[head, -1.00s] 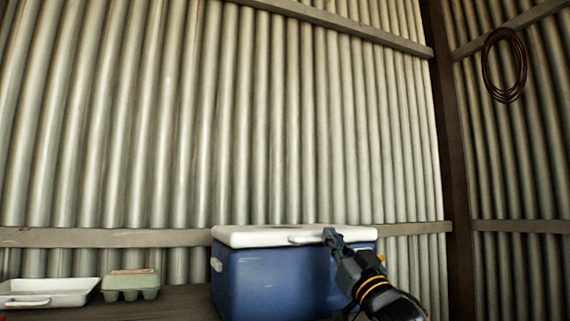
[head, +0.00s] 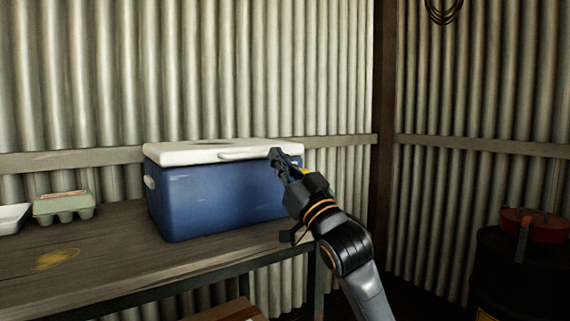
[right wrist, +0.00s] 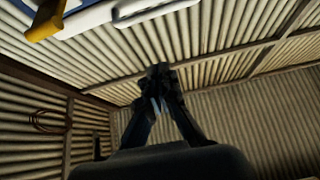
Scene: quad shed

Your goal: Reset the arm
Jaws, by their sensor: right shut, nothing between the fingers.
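My right gripper (head: 277,160) is shut and empty, its fingertips in front of the right part of the cooler's white lid in the head view. Whether it touches the lid I cannot tell. In the right wrist view its fingertips (right wrist: 158,75) meet, with the corrugated wall behind them. The blue cooler (head: 205,205) stands on the wooden bench, and its white lid (head: 185,155) looks closed. Part of the cooler's right side is hidden behind my right arm. A strip of the cooler's white lid edge (right wrist: 95,18) shows at the top of the right wrist view. My left gripper is not in view.
On the wooden bench (head: 110,260) stand an egg carton (head: 65,207) and a white tray (head: 12,218) at the left. A dark drum (head: 520,275) with a red item (head: 540,228) on it is at the right. Corrugated walls close off the back.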

